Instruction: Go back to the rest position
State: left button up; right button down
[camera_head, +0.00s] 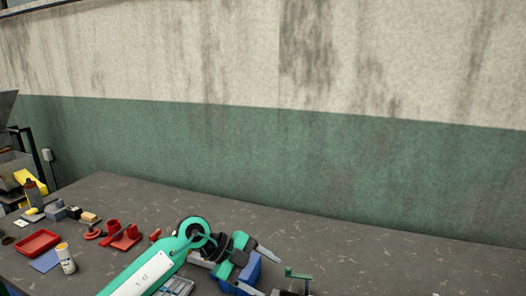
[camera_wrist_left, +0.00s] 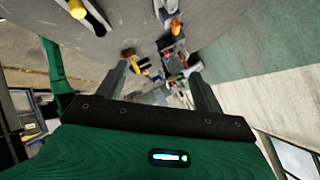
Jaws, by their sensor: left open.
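My left arm, green and white, comes in from the lower left in the head view. Its gripper (camera_head: 270,276) is over the dark table (camera_head: 380,262), near the bottom edge of the picture. In the left wrist view the two fingers of the gripper (camera_wrist_left: 160,78) stand apart with nothing held between them. A blue object (camera_head: 254,272) shows partly behind the gripper in the head view; I cannot tell if they touch. My right gripper is not in view.
A red tray (camera_head: 38,243), a white bottle with a yellow cap (camera_head: 65,258) and red parts (camera_head: 122,236) lie on the left of the table. A small green-topped item (camera_head: 298,274) stands right of the gripper. The table's right side looks clear. A wall (camera_head: 300,170) rises behind.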

pick_arm(q)
jog(key=s+d+r+n+t+h, duration=0.35)
jog(key=r+t+h, duration=0.4)
jog(key=h, duration=0.25)
jog(key=w+a+f+n+t+y, duration=0.1)
jog(key=a+f+n+t+y, duration=0.3)
jog(key=a+n+t+y, duration=1.2)
jog(key=s+a+f+n+g+y, duration=0.4)
jog(key=a+f+n+g, duration=0.25)
jog(key=f, duration=0.35)
jog(key=s+a+f+g, duration=0.2)
jog(key=s+f+g, duration=0.5)
jog(key=s, duration=0.6)
jog(key=s+a+f+g, duration=0.2)
jog(key=s+f+g, duration=0.5)
jog(key=s, duration=0.5)
notch_tip(320, 180, down, 34)
jog(key=s+m, duration=0.1)
jog(key=s, duration=0.1)
jog(key=s+a+f+g, duration=0.1)
jog(key=s+a+f, duration=0.2)
jog(key=s+f, duration=1.5)
jog(key=shift+s+y, duration=0.25)
jog(key=shift+y, duration=0.05)
